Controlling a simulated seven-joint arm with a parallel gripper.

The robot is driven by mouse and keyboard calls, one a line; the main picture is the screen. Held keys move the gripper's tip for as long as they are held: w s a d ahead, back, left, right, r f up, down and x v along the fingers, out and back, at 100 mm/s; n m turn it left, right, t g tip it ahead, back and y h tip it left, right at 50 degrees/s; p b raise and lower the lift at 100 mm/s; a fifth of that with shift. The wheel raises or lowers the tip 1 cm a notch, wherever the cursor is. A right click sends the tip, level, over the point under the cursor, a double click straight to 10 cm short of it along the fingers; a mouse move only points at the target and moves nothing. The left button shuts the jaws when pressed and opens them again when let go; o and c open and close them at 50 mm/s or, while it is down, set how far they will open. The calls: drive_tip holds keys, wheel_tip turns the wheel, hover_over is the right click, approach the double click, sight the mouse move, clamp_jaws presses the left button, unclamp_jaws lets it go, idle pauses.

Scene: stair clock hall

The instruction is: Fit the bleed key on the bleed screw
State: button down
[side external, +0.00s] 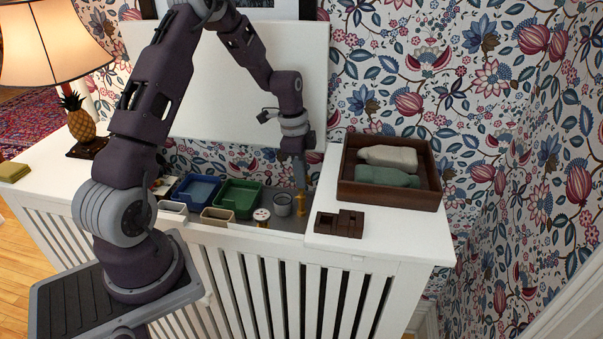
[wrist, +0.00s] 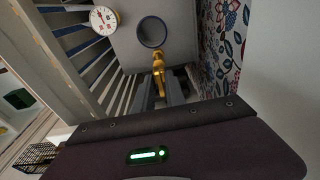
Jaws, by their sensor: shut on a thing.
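My gripper (side external: 300,183) points down over the sunken grey strip at the right end of the radiator cover. Its fingers (wrist: 160,92) are shut on a slim brass piece, which I take to be the bleed key (wrist: 158,68). The brass also shows just below the fingers in the side view (side external: 301,199), roughly upright, with its lower end at or close above the grey surface. I cannot make out the bleed screw as a separate thing, nor tell whether the key touches it.
A grey round cup (side external: 283,203) and a white-faced dial (side external: 261,216) stand left of the key. Further left are a green tray (side external: 238,194) and a blue tray (side external: 196,188).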

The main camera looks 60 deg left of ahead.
drive_tip(key=shift+f, duration=0.95)
